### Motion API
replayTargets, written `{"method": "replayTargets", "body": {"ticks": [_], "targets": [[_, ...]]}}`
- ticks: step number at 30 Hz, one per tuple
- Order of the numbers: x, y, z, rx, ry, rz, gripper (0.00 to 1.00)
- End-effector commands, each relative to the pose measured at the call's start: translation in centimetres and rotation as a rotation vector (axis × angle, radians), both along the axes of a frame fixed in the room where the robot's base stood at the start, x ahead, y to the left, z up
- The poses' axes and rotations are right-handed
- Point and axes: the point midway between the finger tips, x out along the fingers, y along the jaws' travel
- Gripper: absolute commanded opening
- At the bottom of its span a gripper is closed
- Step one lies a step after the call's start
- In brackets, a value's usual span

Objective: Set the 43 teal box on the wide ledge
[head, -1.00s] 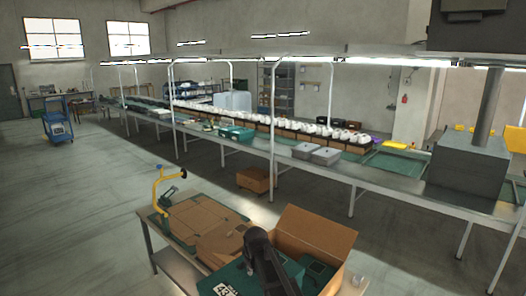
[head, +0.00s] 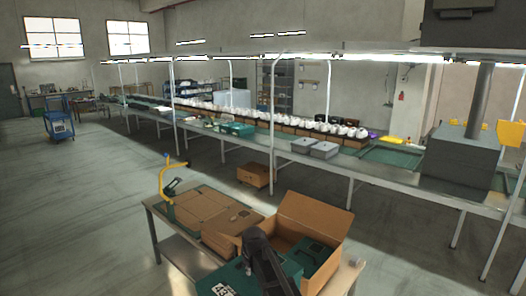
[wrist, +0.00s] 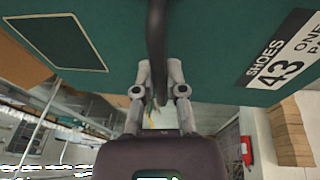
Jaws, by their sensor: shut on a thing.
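The 43 teal box (head: 236,278) shows at the bottom of the head view, its white label marked 43 near the lower edge. In the wrist view the same box (wrist: 210,45) spans the top, with a label reading SHOES 43. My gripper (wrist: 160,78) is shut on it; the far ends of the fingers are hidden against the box. In the head view my dark arm covers part of the box and hides the grip. I cannot tell which surface is the wide ledge.
An open carton (head: 312,216) with teal boxes inside stands on the near table (head: 153,234), close to the held box. Behind runs a long line (head: 345,163) with shoes and grey bins.

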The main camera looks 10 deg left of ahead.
Motion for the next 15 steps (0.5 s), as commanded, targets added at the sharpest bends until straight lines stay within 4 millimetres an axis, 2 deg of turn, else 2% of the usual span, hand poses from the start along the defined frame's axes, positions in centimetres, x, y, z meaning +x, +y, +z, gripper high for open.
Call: {"method": "replayTargets", "body": {"ticks": [1,15], "targets": [[0.0,0.0,-0.9,0.0,-0.001,0.0,0.0],[-0.1,0.3,-6.4,0.0,-0.001,0.004,0.0]]}}
